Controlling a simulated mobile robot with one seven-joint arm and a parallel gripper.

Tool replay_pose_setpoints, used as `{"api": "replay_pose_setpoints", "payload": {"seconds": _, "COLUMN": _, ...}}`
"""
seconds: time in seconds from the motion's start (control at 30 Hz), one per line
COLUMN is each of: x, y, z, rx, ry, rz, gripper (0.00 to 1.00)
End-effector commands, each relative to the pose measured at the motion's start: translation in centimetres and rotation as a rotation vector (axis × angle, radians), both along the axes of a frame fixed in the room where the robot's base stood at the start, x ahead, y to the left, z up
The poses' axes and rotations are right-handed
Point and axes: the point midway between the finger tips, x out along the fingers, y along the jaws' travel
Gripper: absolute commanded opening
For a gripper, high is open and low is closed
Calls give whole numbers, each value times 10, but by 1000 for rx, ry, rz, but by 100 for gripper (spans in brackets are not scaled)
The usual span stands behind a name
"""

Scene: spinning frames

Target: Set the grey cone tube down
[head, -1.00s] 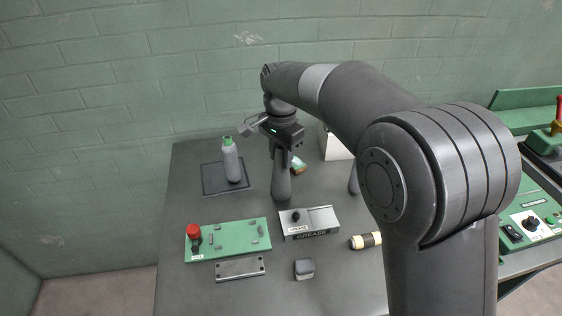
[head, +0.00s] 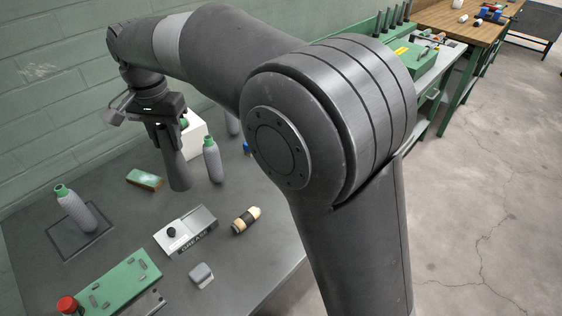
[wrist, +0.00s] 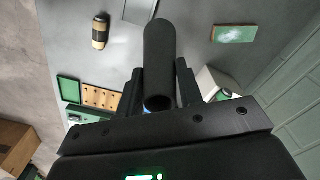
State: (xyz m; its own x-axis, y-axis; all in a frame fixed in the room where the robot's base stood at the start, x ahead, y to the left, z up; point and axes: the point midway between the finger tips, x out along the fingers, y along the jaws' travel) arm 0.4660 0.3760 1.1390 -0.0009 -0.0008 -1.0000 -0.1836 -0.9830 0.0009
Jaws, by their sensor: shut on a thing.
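The grey cone tube (head: 175,165) is a long dark grey tube, hanging nearly upright below my gripper (head: 165,125) in the head view. My gripper is shut on its upper end. In the wrist view the tube (wrist: 159,55) points away between the two black fingers (wrist: 158,92). In the head view its lower end is seen against the bare grey table top (head: 240,265); I cannot tell whether it touches. The sponge-like block (head: 145,180) lies to its left and a green-capped grey bottle (head: 213,163) stands close to its right.
A white box (head: 197,133) stands behind the tube. In front are a grease box (head: 185,232), a cream-and-black roll (head: 246,220) and a small grey block (head: 201,275). Another capped bottle (head: 75,210) stands on a dark mat at left. A green board (head: 120,285) lies front left.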

Motion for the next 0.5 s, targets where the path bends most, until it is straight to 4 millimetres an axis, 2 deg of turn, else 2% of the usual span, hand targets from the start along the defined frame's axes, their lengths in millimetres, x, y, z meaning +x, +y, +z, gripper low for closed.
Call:
{"api": "replay_pose_setpoints", "payload": {"seconds": 0.37, "x": 1, "y": -1, "z": 60, "rx": 3, "ry": -3, "rz": -2, "gripper": 1}}
{"api": "replay_pose_setpoints", "payload": {"seconds": 0.5, "x": 18, "y": -27, "z": 57, "rx": -1, "ry": -1, "rz": -18, "gripper": 1}}
